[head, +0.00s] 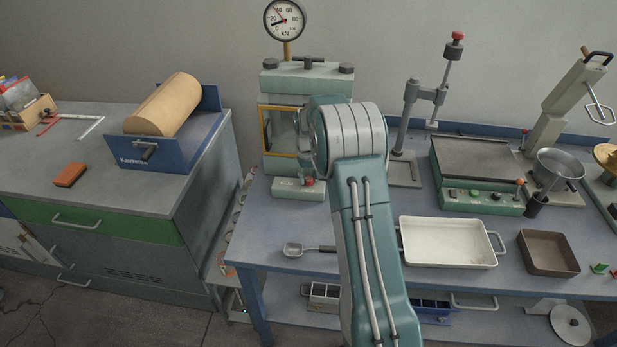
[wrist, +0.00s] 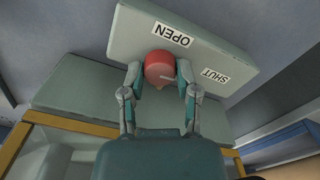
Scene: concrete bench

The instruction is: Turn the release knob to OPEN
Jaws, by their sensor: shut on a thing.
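The release knob (wrist: 158,65) is red and round, on a pale green block of the press. It also shows in the head view (head: 309,181), low on the press (head: 285,84). In the wrist view, the OPEN label (wrist: 172,34) is above the knob and the SHUT label (wrist: 214,75) to its right, both upside down. A pale pointer line on the knob runs right and slightly down, toward the SHUT side. My gripper (wrist: 160,72) has a finger on either side of the knob and is shut on it. In the head view my arm hides the gripper.
A yellow-framed guard (head: 278,131) is on the press front, beside my arm. A gauge (head: 285,19) stands on top. A scoop (head: 305,249) and a white tray (head: 447,243) lie on the blue bench. A blue-framed roller unit (head: 168,110) stands on the left cabinet.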

